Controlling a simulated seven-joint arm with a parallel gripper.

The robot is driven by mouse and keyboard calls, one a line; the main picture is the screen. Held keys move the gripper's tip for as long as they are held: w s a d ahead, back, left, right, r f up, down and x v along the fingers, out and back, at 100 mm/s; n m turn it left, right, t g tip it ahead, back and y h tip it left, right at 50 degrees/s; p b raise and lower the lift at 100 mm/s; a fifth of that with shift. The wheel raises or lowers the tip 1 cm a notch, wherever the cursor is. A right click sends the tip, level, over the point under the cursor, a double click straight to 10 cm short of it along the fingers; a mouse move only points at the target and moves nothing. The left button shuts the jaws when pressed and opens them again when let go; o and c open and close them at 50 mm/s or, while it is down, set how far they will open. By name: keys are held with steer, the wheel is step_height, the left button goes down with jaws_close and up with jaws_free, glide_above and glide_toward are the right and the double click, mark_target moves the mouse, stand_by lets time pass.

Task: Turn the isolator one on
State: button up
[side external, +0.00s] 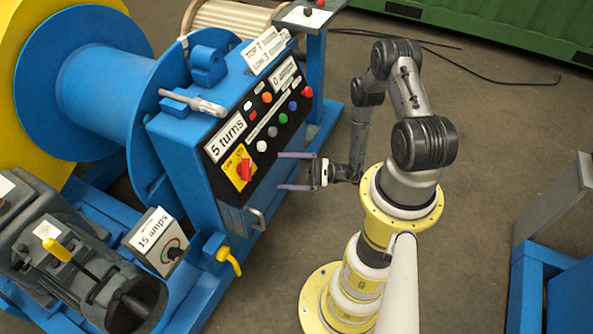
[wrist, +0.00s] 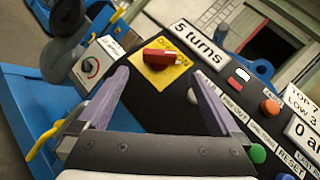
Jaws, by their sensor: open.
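The knob's exact setting is hard to tell.
Coloured buttons, including an orange one (wrist: 270,107), line the panel beside the knob. A "5 turns" sign (side external: 226,137) is above it.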

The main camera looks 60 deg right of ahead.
steer(key=shift+v, duration=1.45)
steer(key=shift+w, duration=0.1)
